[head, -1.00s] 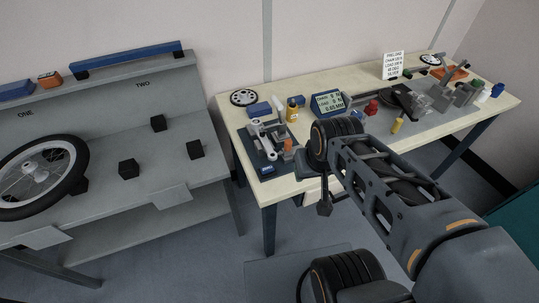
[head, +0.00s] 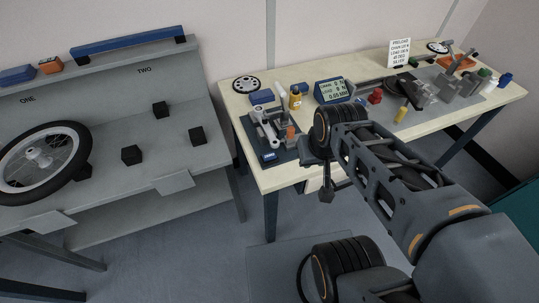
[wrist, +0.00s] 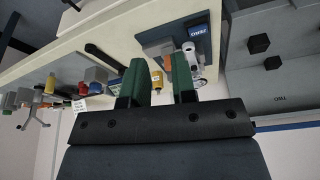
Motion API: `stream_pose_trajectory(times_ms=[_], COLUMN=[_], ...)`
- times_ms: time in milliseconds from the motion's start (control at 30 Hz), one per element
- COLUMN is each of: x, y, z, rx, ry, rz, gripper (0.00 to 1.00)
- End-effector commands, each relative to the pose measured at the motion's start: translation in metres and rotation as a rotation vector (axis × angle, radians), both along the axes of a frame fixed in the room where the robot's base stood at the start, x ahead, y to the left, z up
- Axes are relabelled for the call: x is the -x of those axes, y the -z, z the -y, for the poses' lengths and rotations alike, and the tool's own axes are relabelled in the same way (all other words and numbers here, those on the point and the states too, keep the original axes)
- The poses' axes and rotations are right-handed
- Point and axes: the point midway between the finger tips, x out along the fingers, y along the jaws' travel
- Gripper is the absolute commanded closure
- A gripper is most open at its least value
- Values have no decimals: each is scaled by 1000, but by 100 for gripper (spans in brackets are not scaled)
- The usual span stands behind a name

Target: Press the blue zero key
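The blue zero key (head: 269,156) is a small block with white lettering at the front of a dark base plate (head: 252,144) on the cream table. In the wrist view the key (wrist: 198,34) shows upside down at the upper right, beyond the fingers and clear of them. A grey metal fixture stands on the plate next to it. My gripper (wrist: 158,85) shows two dark green fingers, apart, with nothing held between them. In the head view my arm reaches to the table's front edge, right of the plate; the fingertips are hard to make out there.
More tools fill the table's right half. A grey bench (head: 100,130) with a wheel (head: 38,160) is at the left, with open floor between it and the table.

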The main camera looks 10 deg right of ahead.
Motion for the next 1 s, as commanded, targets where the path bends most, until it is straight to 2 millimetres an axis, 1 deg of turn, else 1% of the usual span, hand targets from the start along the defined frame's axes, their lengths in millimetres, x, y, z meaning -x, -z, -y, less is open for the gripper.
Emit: stream_pose_trajectory(times_ms=[33, 233, 267, 1000], x=[0, 0, 0, 0], y=[0, 0, 0, 0], z=[0, 0, 0, 0], rx=[0, 0, 0, 0], ry=[0, 0, 0, 0], rz=[0, 0, 0, 0], gripper=[80, 99, 100, 100])
